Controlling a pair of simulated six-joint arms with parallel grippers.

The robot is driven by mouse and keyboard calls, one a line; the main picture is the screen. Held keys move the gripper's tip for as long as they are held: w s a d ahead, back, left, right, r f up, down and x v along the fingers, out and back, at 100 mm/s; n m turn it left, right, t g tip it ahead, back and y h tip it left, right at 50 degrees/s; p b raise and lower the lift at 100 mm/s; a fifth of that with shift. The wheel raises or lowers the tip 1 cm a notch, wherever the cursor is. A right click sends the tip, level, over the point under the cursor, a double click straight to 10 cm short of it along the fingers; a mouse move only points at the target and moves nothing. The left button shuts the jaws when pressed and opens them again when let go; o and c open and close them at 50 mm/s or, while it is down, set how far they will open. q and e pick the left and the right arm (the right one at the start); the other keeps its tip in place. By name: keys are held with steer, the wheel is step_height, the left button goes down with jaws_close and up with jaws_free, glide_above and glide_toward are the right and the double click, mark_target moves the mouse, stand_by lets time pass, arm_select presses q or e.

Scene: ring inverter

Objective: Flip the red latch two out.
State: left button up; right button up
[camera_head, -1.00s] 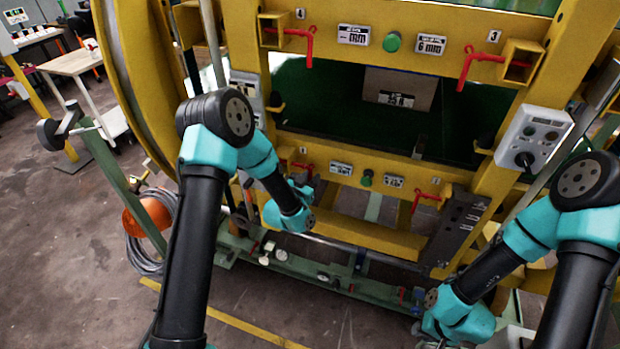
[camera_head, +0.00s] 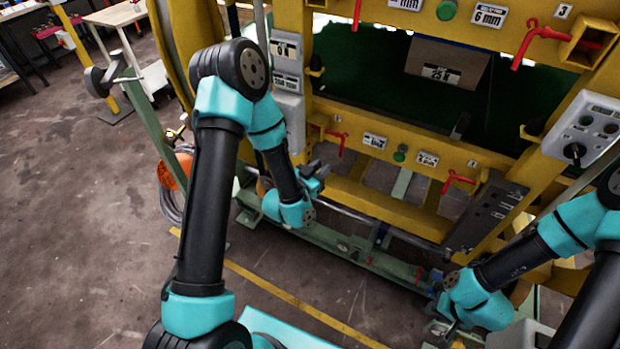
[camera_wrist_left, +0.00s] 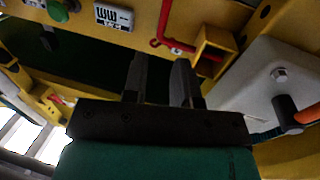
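Several red latches sit on the yellow frame: the upper right latch (camera_head: 535,42), the upper left latch (camera_head: 356,12), cut by the top edge, the lower left latch (camera_head: 336,139) and the lower right latch (camera_head: 457,182). I cannot read which number is two. My left gripper (camera_head: 319,171) is in front of the lower beam, just below the lower left latch. In the left wrist view, its two dark fingers (camera_wrist_left: 163,80) stand apart with nothing between them, below a red latch (camera_wrist_left: 163,30) beside a yellow bracket. My right gripper (camera_head: 447,332) is low at the right; its fingers are unclear.
Green buttons (camera_head: 400,154) and printed labels (camera_head: 428,159) lie between the latches. A grey control box (camera_head: 588,125) juts out at right. A green rail (camera_head: 370,258) runs low across the front. Open floor (camera_head: 80,230) lies at left.

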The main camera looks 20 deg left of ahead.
arm_select(q)
steer(key=v, duration=0.5)
steer(key=shift+s, duration=0.15)
steer(key=s+f+n+g, duration=0.2)
steer(key=s+f+g, duration=0.3)
steer(key=f+g, duration=0.5)
steer(key=s+f+n+g+y, duration=0.1)
steer(key=s+f+g, duration=0.5)
steer(key=s, duration=0.6)
step_height(320, 180, down, 2)
steer(key=shift+d+f+n, duration=0.15)
steer(key=shift+d+n, duration=0.3)
steer(key=shift+n, duration=0.45)
steer(key=shift+a, duration=0.1)
